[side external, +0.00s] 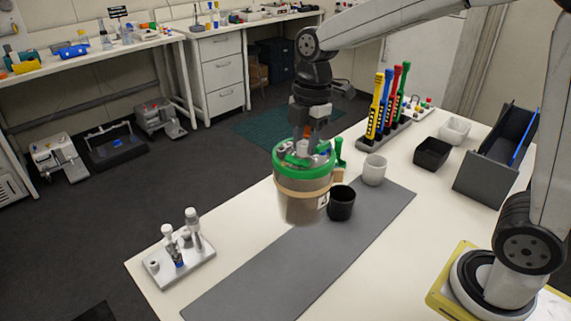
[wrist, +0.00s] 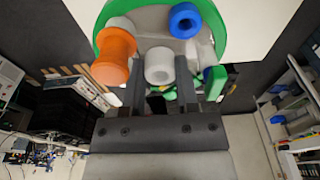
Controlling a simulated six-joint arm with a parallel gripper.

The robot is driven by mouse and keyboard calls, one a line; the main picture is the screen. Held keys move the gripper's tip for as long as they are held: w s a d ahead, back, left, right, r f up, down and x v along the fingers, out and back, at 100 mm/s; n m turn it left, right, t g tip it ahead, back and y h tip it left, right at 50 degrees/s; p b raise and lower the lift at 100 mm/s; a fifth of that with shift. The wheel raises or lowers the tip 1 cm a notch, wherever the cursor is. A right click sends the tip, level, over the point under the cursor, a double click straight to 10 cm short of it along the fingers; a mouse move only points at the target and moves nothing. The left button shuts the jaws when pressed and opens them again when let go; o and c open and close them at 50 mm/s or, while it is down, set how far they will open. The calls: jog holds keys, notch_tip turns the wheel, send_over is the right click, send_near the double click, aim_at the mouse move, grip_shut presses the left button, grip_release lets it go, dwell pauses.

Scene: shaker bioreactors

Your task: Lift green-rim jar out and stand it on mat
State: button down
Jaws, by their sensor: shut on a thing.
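The green-rim jar (side external: 303,207) is a wide, brownish see-through vessel with a tan band around it and a pale label. Its green rim (wrist: 221,25) and lid ports, one orange (wrist: 113,55), one blue (wrist: 185,20) and one pale (wrist: 160,66), show in the wrist view. My gripper (side external: 301,138) is over the lid, shut on the jar by its top; its fingers (wrist: 160,95) reach to the pale port. The jar is upright, in front of the grey mat (side external: 285,268) in the side view. Whether its base touches anything is unclear.
A black cup (side external: 341,204) and a white cup (side external: 374,170) stand close right of the jar. A small vial rack (side external: 200,258) is at left. A tool rack (side external: 384,137), black bin (side external: 432,154) and dark tray (side external: 487,183) stand behind right. The mat's near part is clear.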

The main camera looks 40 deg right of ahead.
jog(key=shift+r, duration=0.1)
dwell(0.6)
jog(key=shift+s+a, duration=0.25)
jog(key=shift+a, duration=0.25)
jog(key=s+a, duration=1.3)
jog(key=s, duration=0.2)
jog(key=shift+s+r, duration=0.15)
jog(key=shift+r, duration=0.2)
jog(key=shift+a, duration=0.15)
